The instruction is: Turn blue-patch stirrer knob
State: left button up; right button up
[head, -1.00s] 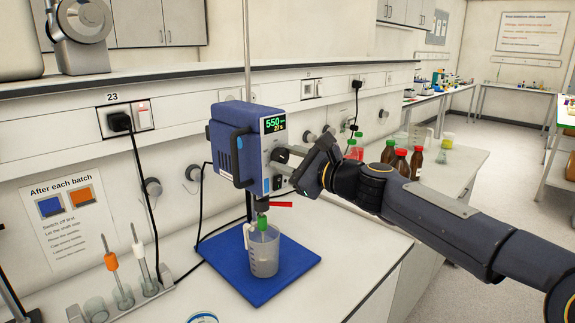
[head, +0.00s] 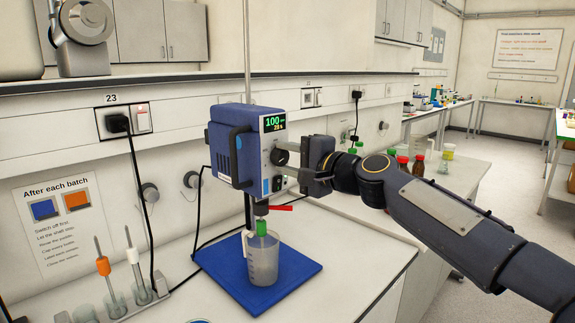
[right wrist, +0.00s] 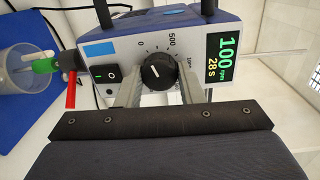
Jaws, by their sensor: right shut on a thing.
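The blue stirrer (head: 222,150) stands on a blue base plate (head: 305,268) on the bench. Its display (right wrist: 228,58) reads 100 rpm and 28 s. Its black knob (right wrist: 158,72), with a white mark, sits beside a scale showing 0 and 500. The blue patch (right wrist: 98,49) is on the stirrer's front, near the black switch (right wrist: 106,75). My right gripper (right wrist: 163,76) is shut on the knob, with a finger on either side. In the head view the gripper (head: 287,165) reaches the stirrer's front from the right. My left gripper is not in view.
A red lever (head: 280,208) juts out below the stirrer. Brown bottles (head: 418,165) stand behind my right arm. A rack with stirring rods (head: 105,275) is at left.

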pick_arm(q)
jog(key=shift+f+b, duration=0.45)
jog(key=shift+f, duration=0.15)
pick_arm(e)
jog(key=shift+f+n, duration=0.1)
jog(key=shift+n, duration=1)
jog(key=o, duration=1)
